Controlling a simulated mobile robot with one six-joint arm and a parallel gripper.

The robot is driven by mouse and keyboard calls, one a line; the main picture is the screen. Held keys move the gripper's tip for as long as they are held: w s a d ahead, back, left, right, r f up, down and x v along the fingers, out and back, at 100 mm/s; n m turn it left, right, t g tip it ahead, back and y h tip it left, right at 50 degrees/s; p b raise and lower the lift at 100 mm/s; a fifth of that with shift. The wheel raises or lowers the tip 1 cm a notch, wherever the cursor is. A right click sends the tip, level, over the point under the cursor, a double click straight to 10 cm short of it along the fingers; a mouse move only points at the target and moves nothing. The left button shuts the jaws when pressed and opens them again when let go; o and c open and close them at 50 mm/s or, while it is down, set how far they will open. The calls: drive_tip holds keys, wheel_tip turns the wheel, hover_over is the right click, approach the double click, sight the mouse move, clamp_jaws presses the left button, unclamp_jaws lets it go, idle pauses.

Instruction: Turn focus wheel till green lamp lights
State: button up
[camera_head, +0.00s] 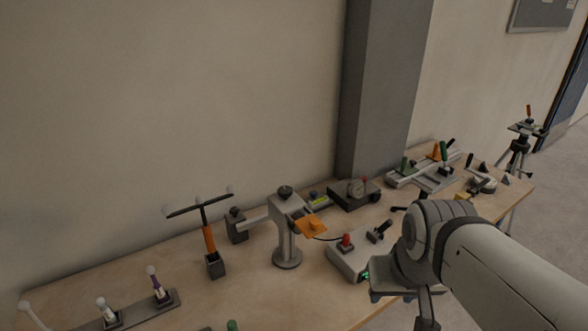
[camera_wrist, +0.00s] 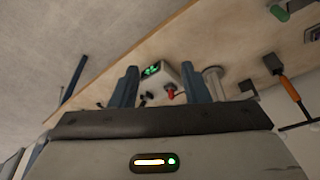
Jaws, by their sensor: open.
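A pale grey stand (camera_head: 284,215) on a round base carries a dark round knob (camera_head: 286,191) on top and an orange plate (camera_head: 312,226) at its front. I cannot tell for certain which part is the focus wheel. A grey box (camera_head: 347,258) with a red knob (camera_head: 346,241) and a dark lever stands to its right. Green lit marks (camera_head: 365,276) show on the box's front, also in the wrist view (camera_wrist: 151,70); no separate green lamp is clear. My gripper (camera_wrist: 159,66) is open and empty, its blue fingers apart.
A T-shaped orange-handled tool (camera_head: 209,238) stands in a block left of the stand. A black box with a dial (camera_head: 354,194) sits behind. Several small levers and gauges fill the table's right end (camera_head: 440,175).

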drive_tip(key=o, duration=0.3)
drive_tip(key=w+a, duration=0.1)
drive_tip(key=w+a+r+n+b, duration=0.1)
drive_tip(key=w, duration=0.1)
drive_tip(key=shift+r, duration=0.1)
drive_tip(key=shift+o, duration=0.2)
drive_tip(key=w+a+r+n+y+b, duration=0.1)
drive_tip(key=w+a+n, duration=0.1)
drive_tip(key=w, duration=0.6)
drive_tip(key=w+a+r+n+y+b, duration=0.1)
drive_tip(key=w+a+r+n+b, duration=0.1)
drive_tip(key=w, duration=0.6)
drive_tip(key=shift+w+a+r+n, duration=0.15)
drive_tip(key=shift+w+a+n, duration=0.15)
drive_tip(key=shift+a+n, duration=0.6)
drive_tip(key=n+g+y+b, duration=0.1)
drive_tip(key=n+y+b, duration=0.15)
drive_tip(key=n, duration=0.25)
approach(286, 189)
drive_tip(key=shift+h, duration=0.25)
drive_tip(key=x, duration=0.8)
drive_tip(key=shift+a, duration=0.35)
